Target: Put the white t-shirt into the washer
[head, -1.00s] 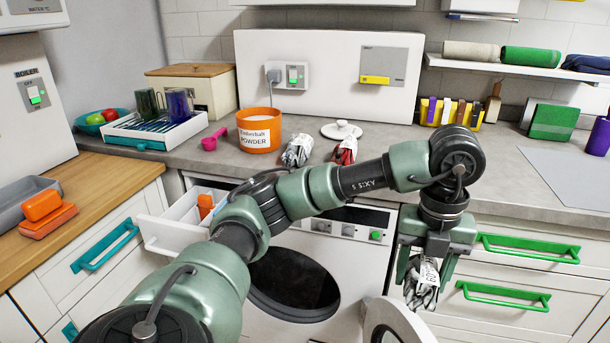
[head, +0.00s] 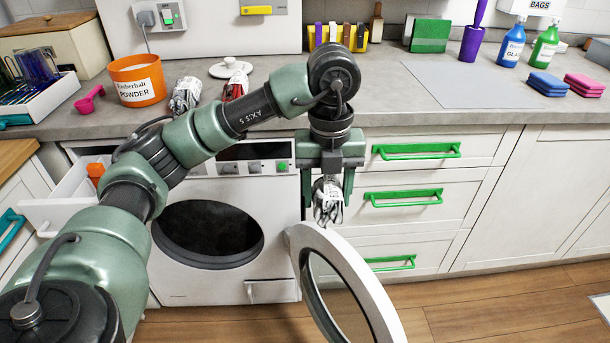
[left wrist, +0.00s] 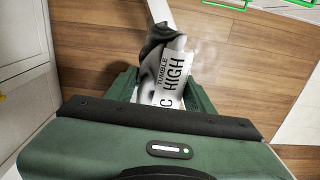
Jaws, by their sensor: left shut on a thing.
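My left gripper (head: 330,190) is shut on a bunched white and dark-patterned garment (head: 327,205), which hangs between its fingers. In the left wrist view the garment (left wrist: 168,62) has a white tag reading "HIGH" and "TUMBLE". I cannot tell for certain whether it is the white t-shirt. The washer (head: 280,225) stands under the counter with its dark round opening (head: 208,232) uncovered. Its round door (head: 362,275) is swung open to the right. The gripper is above the door's upper edge, to the right of the opening. My right gripper is not in view.
A similar bundle (head: 186,94) and a red one (head: 236,86) lie on the counter, with an orange powder tub (head: 136,82) to their left. The washer's detergent drawer (head: 72,200) is pulled out. Green-handled drawers (head: 416,151) are at right.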

